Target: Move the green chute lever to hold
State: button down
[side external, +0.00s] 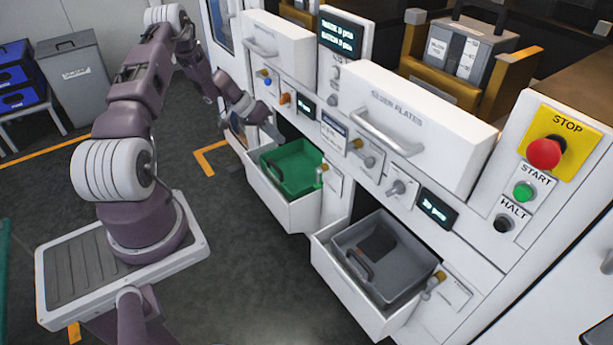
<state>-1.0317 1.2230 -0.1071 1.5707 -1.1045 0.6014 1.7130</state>
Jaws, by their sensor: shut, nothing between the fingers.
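The green tray (291,168) sits in a pulled-out white drawer under the machine's front panel. A small lever with a yellowish knob (321,173) stands at the right edge of this drawer, beside a small label plate (333,187). It appears to be the green chute lever; its marked positions are too small to read. My gripper (268,118) is shut and empty in front of the panel, above the back left of the green tray. It is up and to the left of the lever, apart from it.
A grey tray (365,287) sits in a second open drawer, with a similar lever (433,281) beside it. Knobs, small displays and protruding handles (388,135) line the panel. A red STOP button (544,153) is at the right. The floor before the drawers is clear.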

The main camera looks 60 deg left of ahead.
aim_at(318, 178)
notch_tip(318, 178, down, 8)
jog(key=shift+w+f, duration=0.1)
jog(key=x, duration=0.9)
jog(key=shift+w+d+f, duration=0.1)
jog(key=d, duration=0.1)
jog(key=w+d, duration=0.2)
jog(key=shift+d+f, duration=0.3)
jog(key=shift+d, duration=0.1)
